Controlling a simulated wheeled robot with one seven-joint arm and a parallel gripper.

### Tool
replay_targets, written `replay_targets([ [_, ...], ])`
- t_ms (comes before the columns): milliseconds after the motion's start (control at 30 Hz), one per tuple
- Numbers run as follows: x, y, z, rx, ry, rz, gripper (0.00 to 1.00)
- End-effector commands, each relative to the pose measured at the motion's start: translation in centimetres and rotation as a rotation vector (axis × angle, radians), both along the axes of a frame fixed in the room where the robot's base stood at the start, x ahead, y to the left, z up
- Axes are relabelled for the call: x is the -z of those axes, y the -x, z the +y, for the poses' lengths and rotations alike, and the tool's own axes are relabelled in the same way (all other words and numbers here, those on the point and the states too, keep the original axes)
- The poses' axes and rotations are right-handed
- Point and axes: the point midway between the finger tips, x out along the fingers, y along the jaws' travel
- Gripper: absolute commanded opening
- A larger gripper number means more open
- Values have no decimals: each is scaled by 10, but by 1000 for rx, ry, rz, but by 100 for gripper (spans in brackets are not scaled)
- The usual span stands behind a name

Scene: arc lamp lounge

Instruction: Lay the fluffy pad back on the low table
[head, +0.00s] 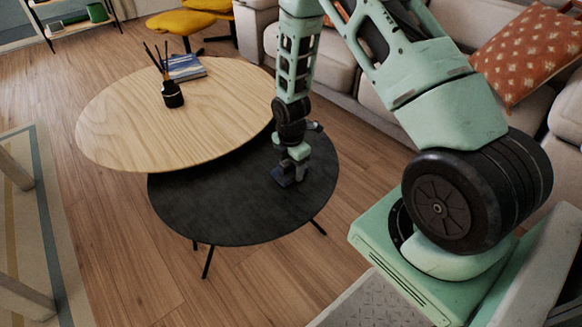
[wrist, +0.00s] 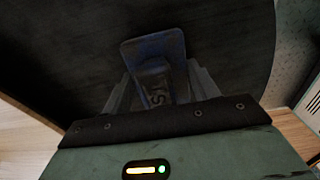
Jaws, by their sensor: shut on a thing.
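My gripper (head: 293,166) points down over the right part of the dark round low table (head: 215,212). In the wrist view its two fingers (wrist: 160,88) are shut on a small blue pad (wrist: 152,50) with rounded corners and dark lettering on its near part. The pad shows only as a small dark bluish shape (head: 284,178) under the gripper in the head view. It is at or just above the tabletop; I cannot tell whether it touches. Its fluffy side is not visible. The dark tabletop (wrist: 60,60) fills most of the wrist view.
A higher pale wooden table (head: 130,120) overlaps the dark one at the back left. It holds a black reed diffuser (head: 172,95) and a blue book stack (head: 184,68). A sofa (head: 340,75) stands behind. The dark table's front and left are clear.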

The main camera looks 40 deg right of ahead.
Motion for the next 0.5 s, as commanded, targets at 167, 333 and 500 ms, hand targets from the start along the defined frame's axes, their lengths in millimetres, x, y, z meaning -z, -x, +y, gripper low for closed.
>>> replay_targets([
  [167, 3, 0, 0, -1, 0, 1, 38],
  [333, 3, 0, 0, 0, 0, 1, 81],
  [500, 3, 0, 0, 0, 0, 1, 81],
])
